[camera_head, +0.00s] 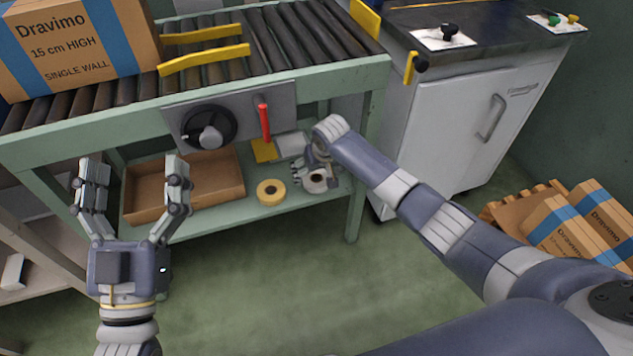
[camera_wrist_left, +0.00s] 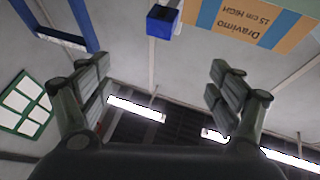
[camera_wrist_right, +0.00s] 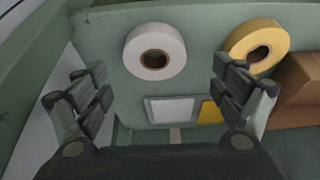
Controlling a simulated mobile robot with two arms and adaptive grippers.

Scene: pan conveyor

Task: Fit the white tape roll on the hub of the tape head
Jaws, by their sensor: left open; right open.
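The white tape roll (camera_head: 316,187) lies flat on the green lower shelf, at its right part. It also shows in the right wrist view (camera_wrist_right: 138,40), hole facing the camera. My right gripper (camera_head: 313,169) is open close to the roll, partly covering it in the head view; the right wrist view shows nothing between its fingers (camera_wrist_right: 160,87). The tape head (camera_head: 232,100) is a grey panel on the conveyor's front, with a round black hub (camera_head: 208,128) that carries no roll. My left gripper (camera_head: 135,168) is open, empty and raised, left of the hub.
A yellow tape roll (camera_head: 270,200) lies left of the white one, beside an open cardboard tray (camera_head: 215,196). A red lever (camera_head: 264,122) sticks out right of the hub. White and yellow squares (camera_wrist_right: 172,110) lie near the rolls. A carton (camera_head: 80,40) stands on the rollers.

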